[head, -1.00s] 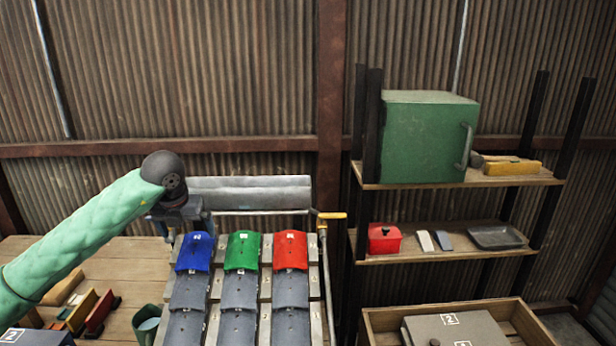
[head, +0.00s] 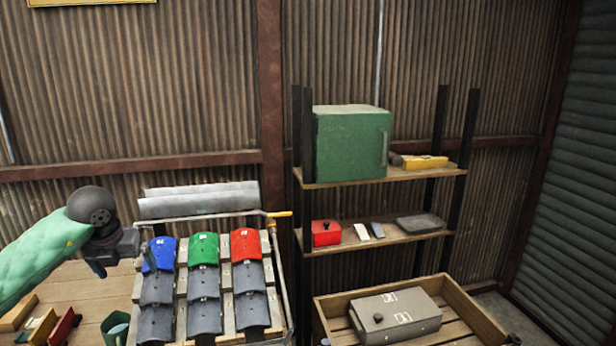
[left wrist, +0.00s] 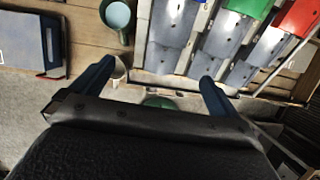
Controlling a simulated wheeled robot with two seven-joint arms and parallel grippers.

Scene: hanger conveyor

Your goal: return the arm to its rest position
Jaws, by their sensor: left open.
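My left arm comes in from the left in the head view, in a green sleeve with a dark wrist joint. My left gripper (head: 122,256) is beside the upper left of the tile rack, near the blue tile (head: 160,253). In the left wrist view its two blue fingers (left wrist: 150,82) are wide apart with nothing between them. They point toward the table edge and the lower end of the rack. My right gripper is in neither view.
The sloped rack (head: 282,300) holds grey tiles topped by blue, green (head: 203,248) and red (head: 245,244) ones. A shelf (head: 385,175) with a green box (head: 351,143) and a wooden crate (head: 470,320) stand to the right. A green cup (head: 115,326) is on the table.

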